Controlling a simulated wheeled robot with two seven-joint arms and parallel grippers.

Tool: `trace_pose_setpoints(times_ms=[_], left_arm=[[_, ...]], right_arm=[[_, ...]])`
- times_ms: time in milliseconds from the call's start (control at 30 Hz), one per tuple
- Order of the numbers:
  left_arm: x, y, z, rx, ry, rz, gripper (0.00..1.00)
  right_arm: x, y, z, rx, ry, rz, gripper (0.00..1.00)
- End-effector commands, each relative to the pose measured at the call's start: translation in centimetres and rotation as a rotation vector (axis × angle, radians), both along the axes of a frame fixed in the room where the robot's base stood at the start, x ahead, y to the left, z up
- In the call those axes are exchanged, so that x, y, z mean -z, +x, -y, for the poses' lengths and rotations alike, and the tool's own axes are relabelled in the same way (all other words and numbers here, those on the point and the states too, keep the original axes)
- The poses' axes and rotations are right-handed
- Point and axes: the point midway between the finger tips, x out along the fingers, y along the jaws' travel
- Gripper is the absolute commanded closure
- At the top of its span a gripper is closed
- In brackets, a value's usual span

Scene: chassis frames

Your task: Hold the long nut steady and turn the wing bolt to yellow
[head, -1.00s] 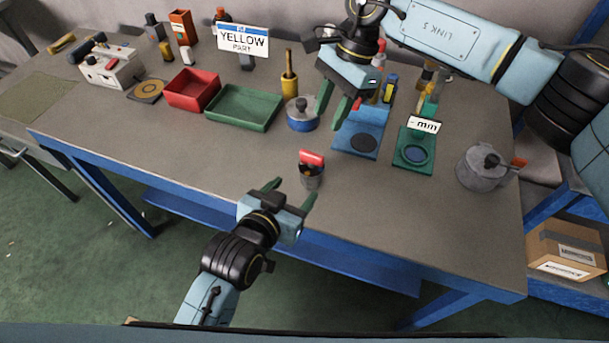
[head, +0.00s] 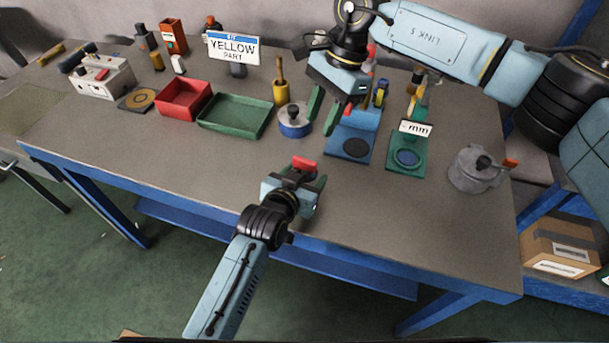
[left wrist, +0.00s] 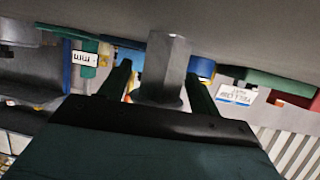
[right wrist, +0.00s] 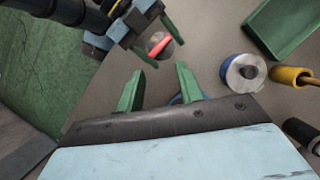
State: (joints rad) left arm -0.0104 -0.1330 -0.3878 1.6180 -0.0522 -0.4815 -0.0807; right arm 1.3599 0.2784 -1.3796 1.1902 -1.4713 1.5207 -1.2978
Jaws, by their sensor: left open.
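The long nut (left wrist: 166,65) is a grey hexagonal post standing on the bench; in the left wrist view it is between the two green fingers of my left gripper (left wrist: 160,88). In the head view the gripper (head: 303,180) hides most of the nut. The fingers stand apart, and I cannot tell if they touch it. The wing bolt shows as a red wing (head: 304,164) on top of the nut, and also in the right wrist view (right wrist: 158,46). My right gripper (head: 324,115) is open and empty, above and behind the bolt, apart from it.
A sign (head: 234,47) reads "YELLOW PART". A red bin (head: 184,100), a green tray (head: 235,117) and a blue round tin (head: 295,122) stand to the left. A blue fixture (head: 352,147), a green fixture (head: 408,157) and a grey pot (head: 470,172) stand to the right.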

Motion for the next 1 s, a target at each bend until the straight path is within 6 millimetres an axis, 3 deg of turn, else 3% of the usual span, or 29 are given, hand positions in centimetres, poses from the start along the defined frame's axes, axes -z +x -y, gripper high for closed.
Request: trace_pose_setpoints(times_ms=[67, 500, 733, 1000], left_arm=[[-0.01, 0.00, 0.00, 0.000, 0.000, 0.000, 0.40], [-0.02, -0.03, -0.02, 0.000, 0.000, 0.000, 0.94], [-0.01, -0.03, -0.03, 0.000, 0.001, 0.000, 0.94], [0.00, -0.04, -0.02, 0.000, 0.001, -0.001, 0.94]], right_arm=[[0.00, -0.01, -0.01, 0.000, 0.000, 0.000, 0.64], [0.00, 0.00, 0.00, 0.000, 0.000, 0.000, 0.61], [-0.04, -0.15, -0.20, 0.084, -0.030, -0.022, 0.31], [-0.24, -0.68, -0.79, 0.460, -0.154, -0.098, 0.29]])
